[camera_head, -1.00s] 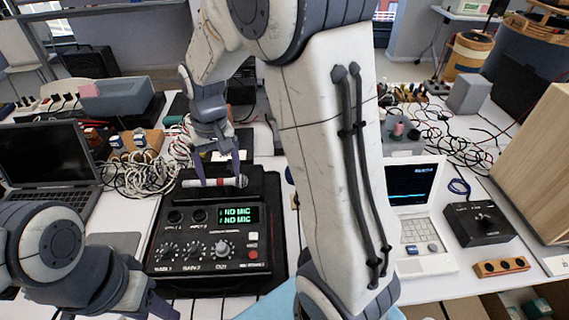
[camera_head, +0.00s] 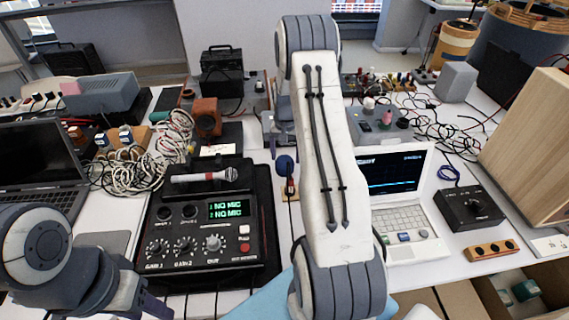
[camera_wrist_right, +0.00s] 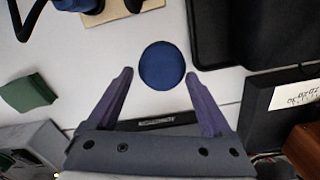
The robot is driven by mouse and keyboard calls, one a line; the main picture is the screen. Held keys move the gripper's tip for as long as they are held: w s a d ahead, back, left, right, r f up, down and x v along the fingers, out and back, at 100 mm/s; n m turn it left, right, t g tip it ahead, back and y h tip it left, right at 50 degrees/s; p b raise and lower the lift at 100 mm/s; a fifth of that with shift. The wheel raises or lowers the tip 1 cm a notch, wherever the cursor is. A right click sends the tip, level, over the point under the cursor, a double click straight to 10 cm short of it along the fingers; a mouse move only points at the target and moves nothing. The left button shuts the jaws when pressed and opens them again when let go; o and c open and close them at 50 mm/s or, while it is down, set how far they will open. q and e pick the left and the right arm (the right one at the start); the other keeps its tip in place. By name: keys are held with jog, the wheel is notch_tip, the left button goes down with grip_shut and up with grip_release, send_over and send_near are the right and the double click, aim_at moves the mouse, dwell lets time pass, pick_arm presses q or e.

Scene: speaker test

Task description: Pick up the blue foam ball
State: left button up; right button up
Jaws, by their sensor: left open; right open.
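The blue foam ball (camera_head: 285,165) is on the white table, just right of the black mixer's back corner and left of my right forearm. In the right wrist view the ball (camera_wrist_right: 162,66) shows whole, between and slightly beyond the tips of my open right gripper (camera_wrist_right: 159,75); I see no finger closed on it. In the head view my right gripper (camera_head: 272,128) is partly hidden behind my forearm, near the ball. My left gripper (camera_head: 150,304) is low at the left, partly cut off by the lower edge, away from the ball.
A microphone (camera_head: 205,176) lies on the black mixer (camera_head: 232,260). A white laptop (camera_head: 410,215) stands right of my forearm. Tangled cables (camera_head: 135,170) lie at left. In the right wrist view, a green block (camera_wrist_right: 28,92) and a black box (camera_wrist_right: 270,118) flank the gripper.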

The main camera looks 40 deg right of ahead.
aim_at(285, 158)
notch_tip(285, 158, down, 4)
jog(key=shift+w+f, duration=0.15)
jog(key=shift+f, duration=0.05)
jog(key=c, duration=1)
